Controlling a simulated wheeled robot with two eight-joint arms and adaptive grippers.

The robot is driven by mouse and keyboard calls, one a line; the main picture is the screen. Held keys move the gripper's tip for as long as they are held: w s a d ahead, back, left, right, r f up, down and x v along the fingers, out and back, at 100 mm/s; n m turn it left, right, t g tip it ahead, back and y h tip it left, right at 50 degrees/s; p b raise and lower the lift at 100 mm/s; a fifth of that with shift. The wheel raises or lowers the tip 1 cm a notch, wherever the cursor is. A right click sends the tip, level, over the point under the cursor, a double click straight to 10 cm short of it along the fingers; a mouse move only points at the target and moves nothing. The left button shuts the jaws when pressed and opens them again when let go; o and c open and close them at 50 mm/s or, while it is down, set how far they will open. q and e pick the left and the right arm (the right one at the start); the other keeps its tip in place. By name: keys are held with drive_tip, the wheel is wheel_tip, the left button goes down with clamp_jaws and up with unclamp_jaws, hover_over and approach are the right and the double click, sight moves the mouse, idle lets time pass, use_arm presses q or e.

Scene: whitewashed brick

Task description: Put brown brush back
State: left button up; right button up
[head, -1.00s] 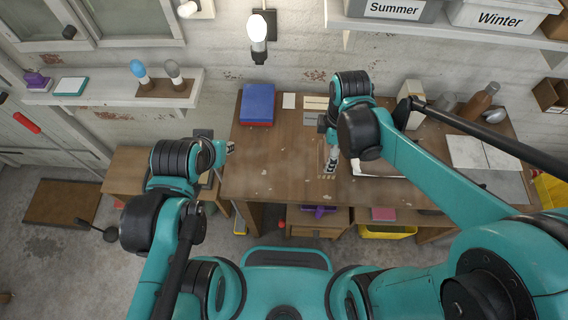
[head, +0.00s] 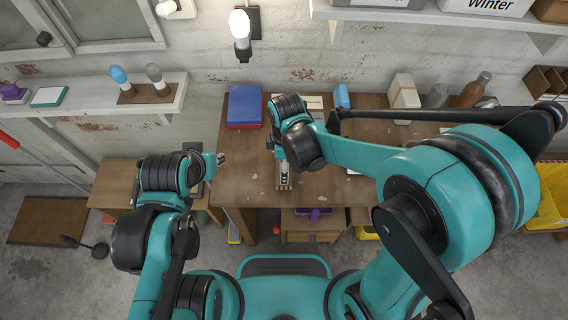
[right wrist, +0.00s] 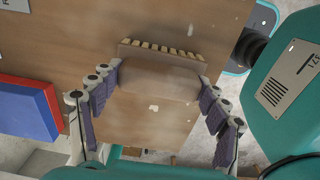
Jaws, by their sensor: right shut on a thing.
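The brown brush (right wrist: 160,82) has a plain wooden back and a row of pale bristles along its far edge in the right wrist view. My right gripper (right wrist: 158,105) is shut on it, with one finger at each end of the brush. In the head view my right gripper (head: 283,180) is over the left part of the workbench (head: 335,188); I cannot make out the brush there. My left gripper (head: 220,158) is left of the workbench, apart from the brush, and too small to tell if open.
A blue and red box (head: 245,105) lies at the bench's back left, close to my right arm. A white box (head: 403,92) and a brown bottle (head: 472,90) stand at the back right. A wall shelf (head: 90,112) is at left. The bench's front middle is mostly clear.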

drive_tip(key=shift+s, duration=0.1)
drive_tip(key=o, duration=0.8)
drive_tip(key=shift+f, duration=0.15)
drive_tip(key=o, duration=0.4)
